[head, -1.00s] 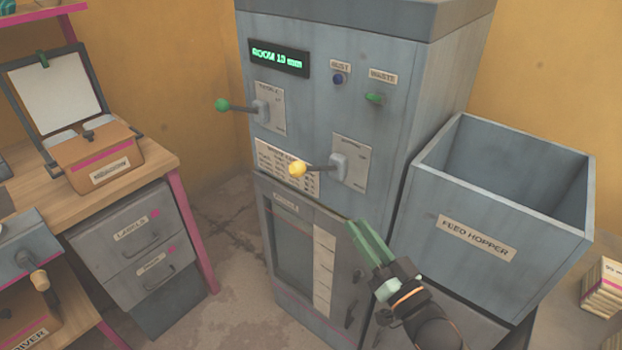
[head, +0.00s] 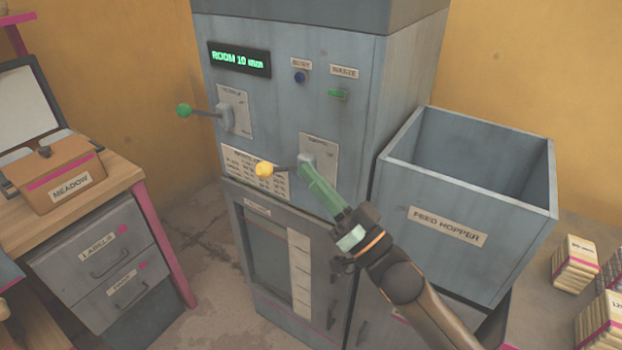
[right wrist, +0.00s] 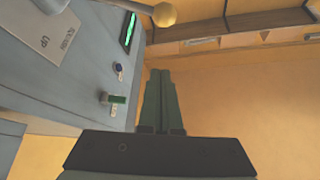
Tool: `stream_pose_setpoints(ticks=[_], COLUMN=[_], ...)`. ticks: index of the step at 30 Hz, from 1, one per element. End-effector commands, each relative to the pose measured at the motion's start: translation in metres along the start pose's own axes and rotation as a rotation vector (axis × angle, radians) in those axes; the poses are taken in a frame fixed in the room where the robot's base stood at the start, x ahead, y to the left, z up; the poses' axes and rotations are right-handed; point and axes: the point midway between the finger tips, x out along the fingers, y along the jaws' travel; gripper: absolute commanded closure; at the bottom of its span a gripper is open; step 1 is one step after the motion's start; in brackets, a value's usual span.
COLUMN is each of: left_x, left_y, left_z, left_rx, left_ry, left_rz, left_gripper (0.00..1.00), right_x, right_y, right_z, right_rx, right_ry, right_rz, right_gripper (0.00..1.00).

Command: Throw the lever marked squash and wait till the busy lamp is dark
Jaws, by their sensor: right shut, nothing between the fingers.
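The grey press (head: 290,120) has two levers, both sticking out to the left. The upper lever has a green knob (head: 184,110). The lower one has a yellow knob (head: 264,170), and a yellow ball (right wrist: 163,14) shows at the top of the right wrist view. The lettering on the lever plates is too small to read surely. The busy lamp (head: 299,77) is dark blue with no visible glow; it also shows in the right wrist view (right wrist: 117,68). My right gripper (head: 309,169) is shut and empty, its tips overlapping the lower lever's mount; contact cannot be told. My left gripper is out of view.
A green display (head: 239,59) reads about "ROOM 10 mm". A green waste switch (head: 338,95) sits right of the lamp. The feed hopper (head: 400,190) stands close on the right. A desk with drawers (head: 95,255) is at the left, with open floor between it and the press.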

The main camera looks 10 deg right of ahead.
Motion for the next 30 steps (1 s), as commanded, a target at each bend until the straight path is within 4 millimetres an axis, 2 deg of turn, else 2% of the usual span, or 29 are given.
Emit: stream_pose_setpoints(ticks=[3,10,12,18,30], left_x=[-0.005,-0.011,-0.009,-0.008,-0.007], left_y=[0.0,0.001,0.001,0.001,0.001], left_z=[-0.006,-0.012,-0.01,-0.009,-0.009], left_rx=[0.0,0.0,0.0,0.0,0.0], left_ry=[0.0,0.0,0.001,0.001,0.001], left_rz=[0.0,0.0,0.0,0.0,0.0], left_gripper=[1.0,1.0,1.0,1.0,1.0], right_x=[0.028,0.076,0.069,0.061,0.059], right_y=[-0.001,-0.001,0.001,0.0,0.0], right_z=[-0.003,-0.003,0.015,0.034,0.038], right_rx=[0.0,0.001,0.006,0.003,0.001], right_ry=[0.004,0.003,-0.003,-0.001,0.0], right_rz=[-0.002,-0.001,0.005,0.002,0.001], right_gripper=[1.0,1.0,1.0,1.0,1.0])
